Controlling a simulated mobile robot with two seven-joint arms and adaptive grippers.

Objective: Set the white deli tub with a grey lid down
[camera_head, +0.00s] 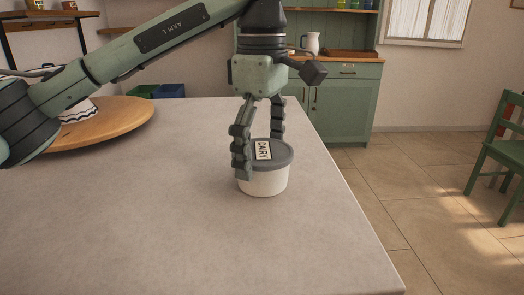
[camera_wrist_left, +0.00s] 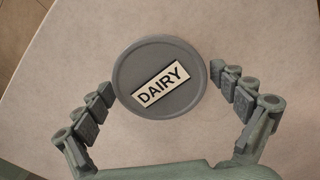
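The white deli tub (camera_head: 265,182) with its grey lid (camera_head: 283,150) and a "DAIRY" label is upright at the right part of the pale table. Its base appears to be on the tabletop. My left gripper (camera_head: 260,155) points down over it, with one finger at the tub's near left side and the other behind it. The lid hides the tub's body there. My right gripper is not in view.
The pale table (camera_head: 190,240) is clear in front and to the left of the tub. Its right edge is close to the tub. A round wooden board (camera_head: 120,122) lies at the back left, under a striped item (camera_head: 78,110). A green chair (camera_head: 500,150) stands apart at the right.

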